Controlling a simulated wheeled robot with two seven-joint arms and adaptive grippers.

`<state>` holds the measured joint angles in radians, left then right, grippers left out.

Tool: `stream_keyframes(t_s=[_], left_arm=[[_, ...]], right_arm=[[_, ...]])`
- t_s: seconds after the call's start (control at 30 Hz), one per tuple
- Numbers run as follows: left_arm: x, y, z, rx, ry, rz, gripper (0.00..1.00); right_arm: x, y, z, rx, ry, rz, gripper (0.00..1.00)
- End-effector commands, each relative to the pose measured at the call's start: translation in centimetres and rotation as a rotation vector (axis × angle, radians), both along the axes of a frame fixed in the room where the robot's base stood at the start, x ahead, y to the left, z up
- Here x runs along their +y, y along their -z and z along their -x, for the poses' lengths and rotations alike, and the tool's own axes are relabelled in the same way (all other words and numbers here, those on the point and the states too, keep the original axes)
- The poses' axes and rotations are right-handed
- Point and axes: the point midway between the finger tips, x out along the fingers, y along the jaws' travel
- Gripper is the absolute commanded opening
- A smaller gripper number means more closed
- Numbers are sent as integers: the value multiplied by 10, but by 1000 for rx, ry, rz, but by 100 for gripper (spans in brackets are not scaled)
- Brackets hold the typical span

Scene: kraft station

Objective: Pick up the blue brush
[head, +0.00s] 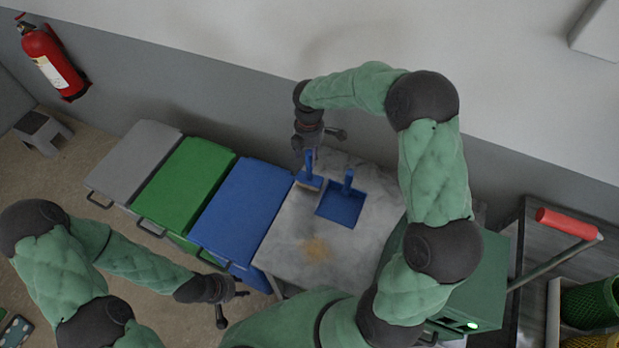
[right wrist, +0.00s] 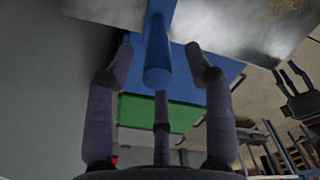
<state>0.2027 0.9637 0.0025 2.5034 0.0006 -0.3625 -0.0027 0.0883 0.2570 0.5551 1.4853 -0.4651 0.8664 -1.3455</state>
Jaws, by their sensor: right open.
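The blue brush (head: 309,181) stands on a grey marbled table (head: 288,241) with its handle pointing up, beside a blue dustpan (head: 341,208). My right gripper (head: 312,148) is just above the brush, pointing down. In the right wrist view the blue brush handle (right wrist: 157,62) reaches in between the spread fingers of my right gripper (right wrist: 160,75), which are not closed on it. The brush's bristles are hard to make out. My left gripper (head: 232,305) is open and empty, low in front of the blue bin, away from the brush.
The dustpan's upright handle (head: 347,180) is close to the right of the brush. Grey (head: 135,160), green (head: 185,180) and blue (head: 243,208) lidded bins stand left of the table. A grey wall (head: 230,95) runs close behind. A green box (head: 470,275) stands at the right.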

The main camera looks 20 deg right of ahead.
Motion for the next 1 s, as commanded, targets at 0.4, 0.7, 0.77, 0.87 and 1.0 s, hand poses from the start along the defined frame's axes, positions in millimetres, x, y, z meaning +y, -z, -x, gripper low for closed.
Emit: stream_keyframes(t_s=[0.4,0.7,0.77,0.87,1.0], left_arm=[[0,9,0,0,0,0,40],[0,8,0,0,0,0,40],[0,8,0,0,0,0,40],[0,8,0,0,0,0,40],[0,8,0,0,0,0,40]], right_arm=[[-2,46,-1,1,-1,-1,54],[-2,45,-1,1,0,-1,14],[-2,45,-1,1,0,-1,0],[-2,45,0,1,0,-1,0],[-2,45,-1,1,0,-1,0]])
